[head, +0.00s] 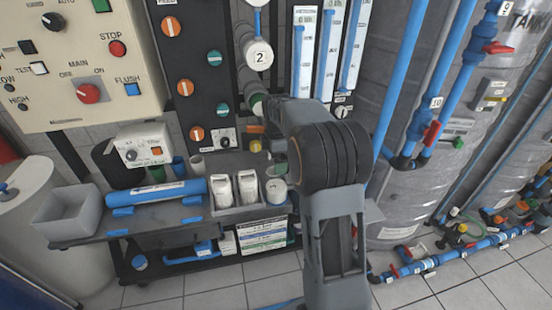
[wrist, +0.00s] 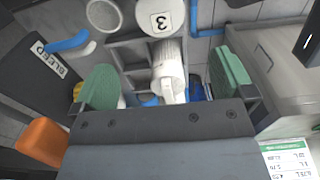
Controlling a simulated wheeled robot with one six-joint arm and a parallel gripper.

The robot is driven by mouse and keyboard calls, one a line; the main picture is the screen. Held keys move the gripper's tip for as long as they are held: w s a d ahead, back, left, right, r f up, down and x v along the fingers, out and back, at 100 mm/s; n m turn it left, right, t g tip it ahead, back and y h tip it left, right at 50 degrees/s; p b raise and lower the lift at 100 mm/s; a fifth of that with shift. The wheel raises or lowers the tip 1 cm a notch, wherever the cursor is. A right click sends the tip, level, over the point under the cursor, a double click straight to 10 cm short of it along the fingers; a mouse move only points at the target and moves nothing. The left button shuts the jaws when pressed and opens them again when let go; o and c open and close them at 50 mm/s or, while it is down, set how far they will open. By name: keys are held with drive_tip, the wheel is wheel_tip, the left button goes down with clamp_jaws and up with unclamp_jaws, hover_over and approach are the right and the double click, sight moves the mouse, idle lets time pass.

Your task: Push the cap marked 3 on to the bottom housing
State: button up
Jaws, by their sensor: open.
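A round white cap marked 3 (wrist: 162,18) shows at the top of the wrist view, beyond my fingers and apart from them. In the head view a round white piece on the bench (head: 276,190) looks like this cap, but its mark is too small to read. My gripper (wrist: 165,80) is open, with green pads apart and nothing held between them. A white ribbed cylinder (wrist: 168,68) lies beyond the gap, below the cap in the picture. In the head view a cap marked 2 (head: 259,56) is on an upper housing. My arm hides much of the area below it, and I cannot make out the bottom housing clearly.
The bench holds a grey tray (head: 238,209) with white cartridges, a blue tube (head: 157,192), a grey bin (head: 66,212) and a small control box (head: 144,147). Black panels with knobs stand behind. Blue pipes (head: 410,90) and steel tanks stand right of my arm.

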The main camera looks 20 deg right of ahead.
drive_tip(key=b, duration=0.7)
hover_over(276, 186)
wheel_tip(276, 186, down, 8)
drive_tip(key=shift+s+r, duration=0.1)
drive_tip(key=shift+r, duration=0.1)
drive_tip(key=shift+f+b, duration=1.2)
drive_tip(key=shift+f, duration=1.45)
drive_tip(key=c, duration=0.8)
drive_tip(key=shift+r+p, duration=3.9)
drive_tip(key=shift+r, duration=0.65)
